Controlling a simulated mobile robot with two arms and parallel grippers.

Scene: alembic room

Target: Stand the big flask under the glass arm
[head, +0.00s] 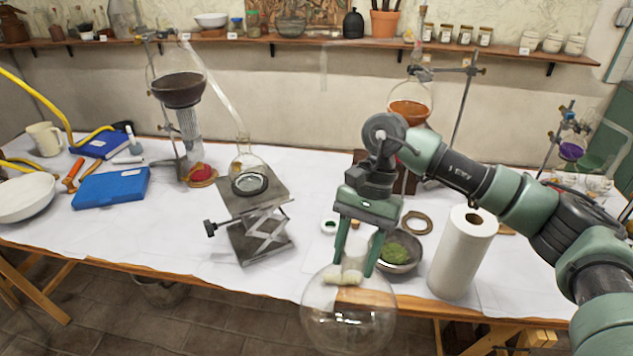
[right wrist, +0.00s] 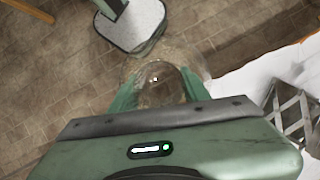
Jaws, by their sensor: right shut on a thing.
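The big flask (head: 348,318) is clear and round. It hangs below my right gripper (head: 355,270) in front of the table's front edge, over the floor. The gripper is shut on its neck; in the right wrist view the clear glass (right wrist: 158,82) shows between the green fingers. The glass arm (head: 212,82) slopes down to the right from the dark-filled vessel (head: 178,88) at the left. Its lower end is near a small clear flask (head: 246,160), which appears to stand on the lab jack (head: 268,200). My left gripper is not in view.
A dark ring (head: 250,184) is on the jack. A bowl of green matter (head: 400,250), a cork ring (head: 417,222) and a paper roll (head: 462,252) stand to the right of it. Blue books (head: 110,187) lie left.

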